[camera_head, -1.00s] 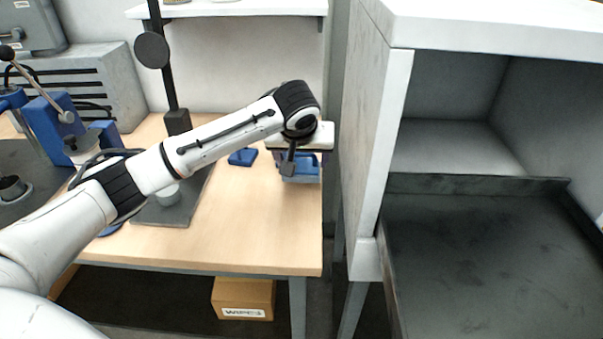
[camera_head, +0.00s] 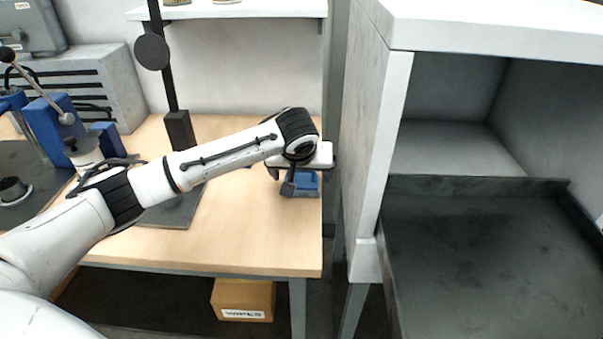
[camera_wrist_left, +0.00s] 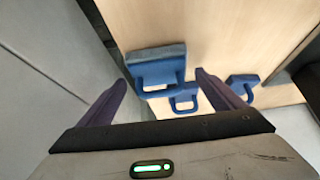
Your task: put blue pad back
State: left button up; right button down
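A blue pad (camera_head: 305,184) with a handle shows at the right edge of the wooden table in the head view, partly hidden by my left gripper (camera_head: 302,166). In the left wrist view, a larger blue pad with its handle (camera_wrist_left: 157,65) lies beyond the open fingers of my left gripper (camera_wrist_left: 161,77); nothing is visibly held. A second blue handled piece (camera_wrist_left: 184,103) shows just beside it, and a third blue pad (camera_wrist_left: 241,86) lies farther right, near the right finger. Whether the fingers touch any pad cannot be told. My right gripper is not in view.
The wooden table (camera_head: 255,235) has bare room in front of the pads. A white cabinet wall (camera_head: 361,130) stands close to the right of the gripper. A dark tray (camera_head: 480,260) lies farther right. A black-posted stand (camera_head: 180,130) is at left.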

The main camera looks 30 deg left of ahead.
pick_arm(q)
jog(key=shift+r, duration=0.2)
jog(key=v, duration=1.2)
jog(key=shift+f, duration=0.1)
